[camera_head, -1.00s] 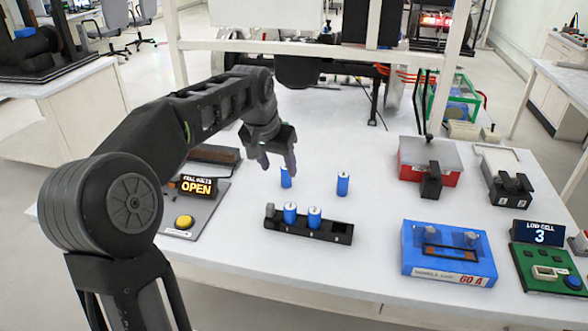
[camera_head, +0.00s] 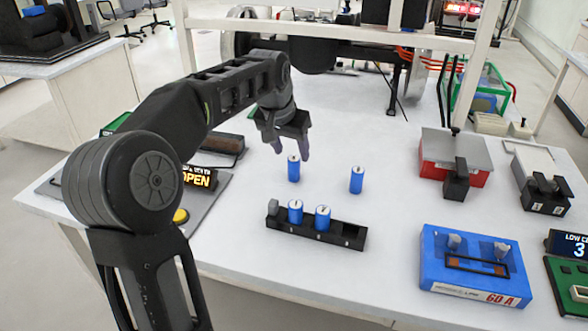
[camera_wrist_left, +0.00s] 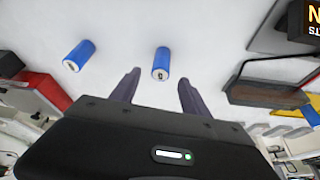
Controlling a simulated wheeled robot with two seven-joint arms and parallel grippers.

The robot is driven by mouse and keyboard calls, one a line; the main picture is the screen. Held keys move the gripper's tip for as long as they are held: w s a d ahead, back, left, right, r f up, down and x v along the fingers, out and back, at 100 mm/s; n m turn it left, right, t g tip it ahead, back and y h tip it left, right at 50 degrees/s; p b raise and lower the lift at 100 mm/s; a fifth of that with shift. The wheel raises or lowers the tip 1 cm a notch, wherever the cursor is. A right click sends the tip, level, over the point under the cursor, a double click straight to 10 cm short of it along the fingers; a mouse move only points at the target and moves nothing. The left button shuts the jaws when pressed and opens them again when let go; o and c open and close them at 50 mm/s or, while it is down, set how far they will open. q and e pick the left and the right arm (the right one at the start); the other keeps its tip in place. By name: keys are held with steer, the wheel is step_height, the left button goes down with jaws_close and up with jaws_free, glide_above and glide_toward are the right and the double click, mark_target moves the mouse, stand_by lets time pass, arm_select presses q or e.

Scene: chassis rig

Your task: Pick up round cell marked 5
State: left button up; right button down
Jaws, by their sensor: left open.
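A blue round cell (camera_head: 294,170) stands upright on the white table behind the black rack; it also shows in the left wrist view (camera_wrist_left: 161,64). A second blue cell (camera_head: 357,180) stands to its right, and shows at left in the wrist view (camera_wrist_left: 79,55). Two more cells (camera_head: 295,211) (camera_head: 322,218) stand in the rack (camera_head: 345,236). The marks on the cell tops are too small to read surely. My left gripper (camera_head: 291,152) is open and empty at the first cell, which appears between its fingers in the wrist view (camera_wrist_left: 157,85). My right gripper is not in view.
A blue box marked 60 A (camera_head: 475,290) lies front right, with a red box (camera_head: 440,165) behind it. An orange OPEN display (camera_head: 198,178) stands left, near my arm. A white shelf frame crosses the back. The table around the two standing cells is clear.

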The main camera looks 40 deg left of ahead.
mark_target(293, 159)
arm_select(q)
steer(key=shift+x, duration=2.7)
steer(key=shift+s, duration=0.1)
steer(key=shift+c, duration=0.5)
jaws_close()
